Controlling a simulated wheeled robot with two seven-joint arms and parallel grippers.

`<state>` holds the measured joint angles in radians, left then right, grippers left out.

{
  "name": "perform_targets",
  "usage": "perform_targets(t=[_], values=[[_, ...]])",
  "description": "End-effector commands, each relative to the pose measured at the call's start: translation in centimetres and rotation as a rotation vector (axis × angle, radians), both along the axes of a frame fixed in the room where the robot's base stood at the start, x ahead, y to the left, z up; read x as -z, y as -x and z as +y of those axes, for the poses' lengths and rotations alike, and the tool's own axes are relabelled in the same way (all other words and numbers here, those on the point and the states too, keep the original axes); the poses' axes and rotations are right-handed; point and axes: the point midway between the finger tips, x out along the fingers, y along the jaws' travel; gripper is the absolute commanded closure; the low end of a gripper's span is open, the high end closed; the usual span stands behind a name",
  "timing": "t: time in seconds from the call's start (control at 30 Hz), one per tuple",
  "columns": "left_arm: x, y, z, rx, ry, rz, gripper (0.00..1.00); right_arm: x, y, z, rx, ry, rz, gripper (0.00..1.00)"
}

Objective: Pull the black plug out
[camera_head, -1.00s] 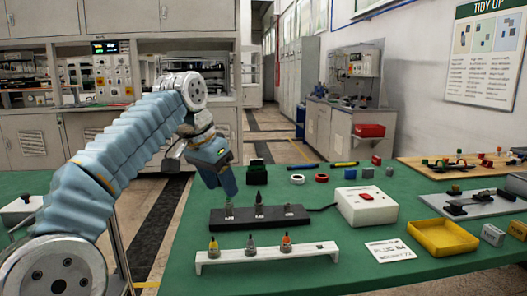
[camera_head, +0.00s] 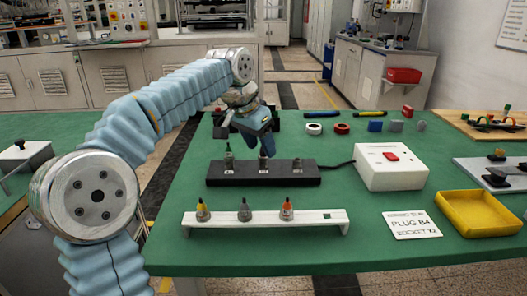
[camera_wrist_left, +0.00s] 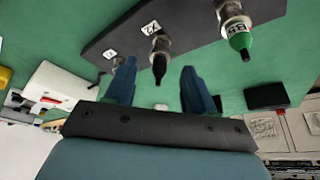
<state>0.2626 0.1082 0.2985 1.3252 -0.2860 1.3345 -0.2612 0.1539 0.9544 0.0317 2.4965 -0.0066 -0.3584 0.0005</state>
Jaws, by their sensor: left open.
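The black plug (camera_wrist_left: 158,68) stands in the middle socket of the dark socket strip (camera_wrist_left: 95,48), beside a label that seems to read X2. In the head view it is hidden behind my left gripper (camera_head: 266,150), which is over the middle of the strip (camera_head: 305,181). My left gripper is open in the wrist view (camera_wrist_left: 158,78); its two blue fingertips lie on either side of the black plug's tip, with gaps visible. A green plug (camera_wrist_left: 238,38) stands in a neighbouring socket and also shows in the head view (camera_head: 228,157). My right gripper is not in view.
A white rack (camera_head: 320,218) in front holds yellow, grey and orange plugs and has an empty hole at right. A white box (camera_head: 385,178) with a red switch is cabled to the strip. A card (camera_head: 411,225) reads "PLUG B4 SOCKET X2". A yellow tray (camera_head: 478,215) is empty.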

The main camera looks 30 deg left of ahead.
Motion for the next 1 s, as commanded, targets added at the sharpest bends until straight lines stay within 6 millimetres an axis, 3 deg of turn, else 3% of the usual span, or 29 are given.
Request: perform_targets(t=[0.23,0.6,0.9,0.97,1.0], values=[[2.9,-1.2,-0.3,0.0,0.001,0.001,0.46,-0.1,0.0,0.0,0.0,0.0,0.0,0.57],[3.3,-1.4,-0.3,0.0,0.0,0.0,0.48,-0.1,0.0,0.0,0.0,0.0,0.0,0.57],[3.3,-1.3,-0.3,0.0,0.0,0.0,0.94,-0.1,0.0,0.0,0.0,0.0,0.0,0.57],[3.3,-1.3,-0.3,0.0,0.0,0.0,1.0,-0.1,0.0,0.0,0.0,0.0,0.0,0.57],[3.3,-1.3,-0.3,0.0,0.0,0.0,0.79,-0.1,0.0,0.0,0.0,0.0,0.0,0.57]])
